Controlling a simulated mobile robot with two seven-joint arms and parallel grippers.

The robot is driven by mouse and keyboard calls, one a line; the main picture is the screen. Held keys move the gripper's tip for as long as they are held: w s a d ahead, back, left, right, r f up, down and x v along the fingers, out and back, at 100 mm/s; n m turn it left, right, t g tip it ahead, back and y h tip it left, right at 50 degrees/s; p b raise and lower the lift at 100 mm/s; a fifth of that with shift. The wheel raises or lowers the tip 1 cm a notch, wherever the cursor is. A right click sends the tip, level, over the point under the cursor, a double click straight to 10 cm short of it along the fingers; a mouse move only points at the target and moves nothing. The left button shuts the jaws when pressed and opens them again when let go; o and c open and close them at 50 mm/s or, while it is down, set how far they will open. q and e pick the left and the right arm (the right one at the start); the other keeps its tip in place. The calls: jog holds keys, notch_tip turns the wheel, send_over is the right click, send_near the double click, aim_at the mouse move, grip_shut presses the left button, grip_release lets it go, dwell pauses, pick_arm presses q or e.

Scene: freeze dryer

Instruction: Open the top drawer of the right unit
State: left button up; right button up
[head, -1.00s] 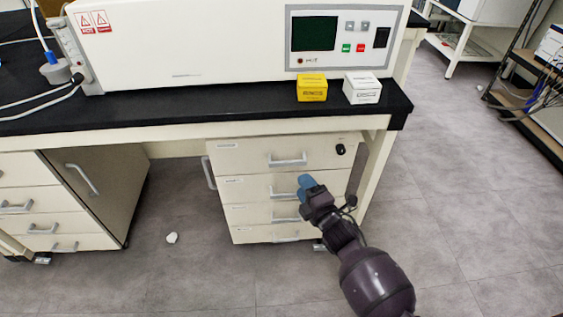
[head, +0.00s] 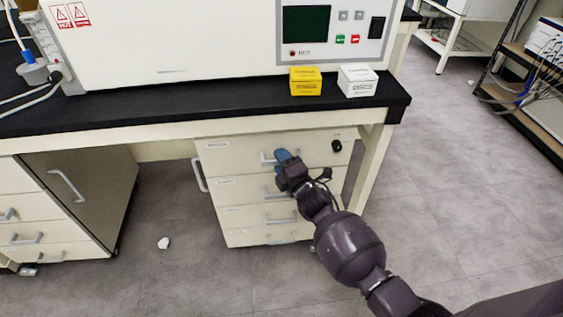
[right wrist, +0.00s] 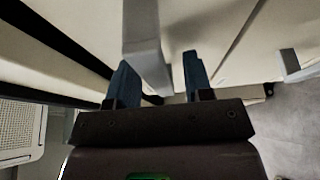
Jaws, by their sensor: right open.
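The right unit is a cream drawer cabinet (head: 232,190) under the black bench, with several drawers stacked. Its top drawer (head: 235,155) looks shut and has a grey bar handle (head: 266,158) and a black lock knob (head: 336,146). My right gripper (head: 284,157) is at that handle in the head view and covers its right part. In the right wrist view, the open blue fingers (right wrist: 158,80) have the grey handle (right wrist: 145,45) between them, nearer the left finger. I cannot tell whether either finger touches it. My left gripper is not in view.
A yellow box (head: 305,82) and a white box (head: 357,81) stand on the bench (head: 200,105) below the machine panel. Another drawer unit (head: 35,210) stands at the left.

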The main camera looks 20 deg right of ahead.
grip_shut()
jog(key=shift+s, duration=0.1)
dwell(0.3)
